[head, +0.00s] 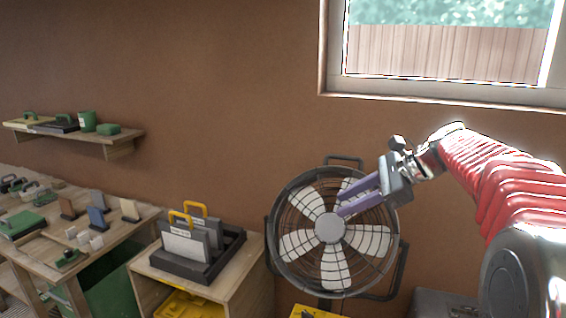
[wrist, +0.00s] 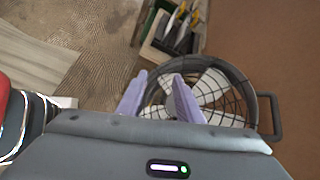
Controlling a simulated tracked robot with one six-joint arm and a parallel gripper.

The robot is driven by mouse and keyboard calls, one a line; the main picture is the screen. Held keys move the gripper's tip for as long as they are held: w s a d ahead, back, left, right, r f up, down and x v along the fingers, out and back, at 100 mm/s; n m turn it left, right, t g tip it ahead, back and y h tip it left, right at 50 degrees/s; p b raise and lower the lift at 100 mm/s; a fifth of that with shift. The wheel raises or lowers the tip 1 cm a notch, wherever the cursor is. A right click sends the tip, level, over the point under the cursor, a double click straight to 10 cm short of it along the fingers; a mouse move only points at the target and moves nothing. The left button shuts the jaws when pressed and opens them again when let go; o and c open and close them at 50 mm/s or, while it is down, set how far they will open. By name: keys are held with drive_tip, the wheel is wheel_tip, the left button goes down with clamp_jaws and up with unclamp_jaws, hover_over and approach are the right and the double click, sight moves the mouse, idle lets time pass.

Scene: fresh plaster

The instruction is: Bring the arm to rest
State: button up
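My arm reaches in from the right of the head view under a red ribbed cover. It is raised, with my gripper (head: 341,203) in front of the fan (head: 296,245). The two purple fingers point left and slightly down. In the wrist view my gripper (wrist: 160,84) shows its two fingers apart, with nothing held between them. The fan (wrist: 245,90) is beyond the fingers there. I cannot tell the exact distance between the fingertips and the fan's guard.
A wooden stand (head: 228,289) with a dark tray (head: 178,266) of yellow-handled tools is left of the fan. A workbench (head: 128,232) with small blocks stands further left, below a wall shelf (head: 121,139). A window (head: 440,97) is above my arm.

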drive_tip(key=s+a+f+n+h, duration=0.2)
drive_tip(key=s+f+n+h, duration=0.15)
drive_tip(key=s, duration=0.55)
drive_tip(key=s+a+f+n+h, duration=0.1)
drive_tip(key=s+f+n+h, duration=0.1)
drive_tip(key=s+n, duration=0.45)
drive_tip(key=s+d+f+n+h, duration=0.1)
drive_tip(key=s+f+n, duration=0.3)
drive_tip(key=s, duration=0.4)
drive_tip(key=s+d+f+n+t+h, duration=0.1)
drive_tip(key=s+f+n, duration=0.3)
drive_tip(key=s, duration=0.4)
drive_tip(key=shift+d+f+n+h, duration=0.3)
drive_tip(key=shift+d+f+h, duration=0.2)
drive_tip(key=shift+h, duration=0.35)
drive_tip(key=shift+s+a, duration=0.1)
